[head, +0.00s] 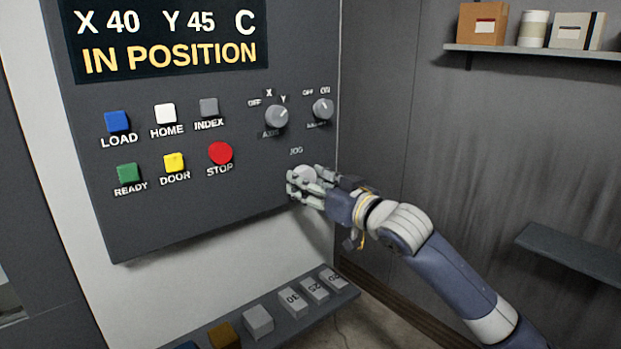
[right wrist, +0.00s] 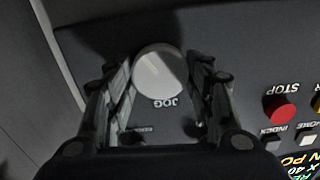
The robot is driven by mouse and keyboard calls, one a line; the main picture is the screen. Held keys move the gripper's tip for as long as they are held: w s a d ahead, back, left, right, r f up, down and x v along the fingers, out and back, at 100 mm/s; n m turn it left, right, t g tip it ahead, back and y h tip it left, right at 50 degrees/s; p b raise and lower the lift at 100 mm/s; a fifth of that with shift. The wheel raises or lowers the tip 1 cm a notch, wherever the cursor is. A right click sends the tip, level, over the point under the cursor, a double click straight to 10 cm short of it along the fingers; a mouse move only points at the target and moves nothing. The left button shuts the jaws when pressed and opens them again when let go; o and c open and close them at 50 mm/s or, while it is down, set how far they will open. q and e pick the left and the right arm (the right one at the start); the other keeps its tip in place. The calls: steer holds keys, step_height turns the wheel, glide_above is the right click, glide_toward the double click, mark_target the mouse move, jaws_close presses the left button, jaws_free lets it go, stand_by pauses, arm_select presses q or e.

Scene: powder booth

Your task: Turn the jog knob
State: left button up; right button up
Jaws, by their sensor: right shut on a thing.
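The jog knob (head: 304,175) is a round light grey dial at the lower right of the dark control panel (head: 190,222), under the label JOG. In the right wrist view the jog knob (right wrist: 159,70) sits between the two fingers, with its label beside it. My right gripper (head: 306,186) is at the panel, shut on the jog knob, and its fingers partly cover the knob in the head view. The right gripper's fingers (right wrist: 160,92) also show on both sides of the knob in the right wrist view. My left gripper is not in view.
Above the jog knob are the axis knob (head: 276,117) and another small knob (head: 322,109). The red STOP button (head: 220,153) and several other buttons lie to the left. The display (head: 165,38) reads X 40, Y 45, C, IN POSITION. A ledge with blocks (head: 258,321) runs below.

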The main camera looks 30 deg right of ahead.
steer(key=o, duration=1.1)
steer(key=shift+c, duration=0.2)
steer(key=s+d, duration=0.1)
steer(key=s, duration=1.1)
steer(key=shift+f, duration=0.1)
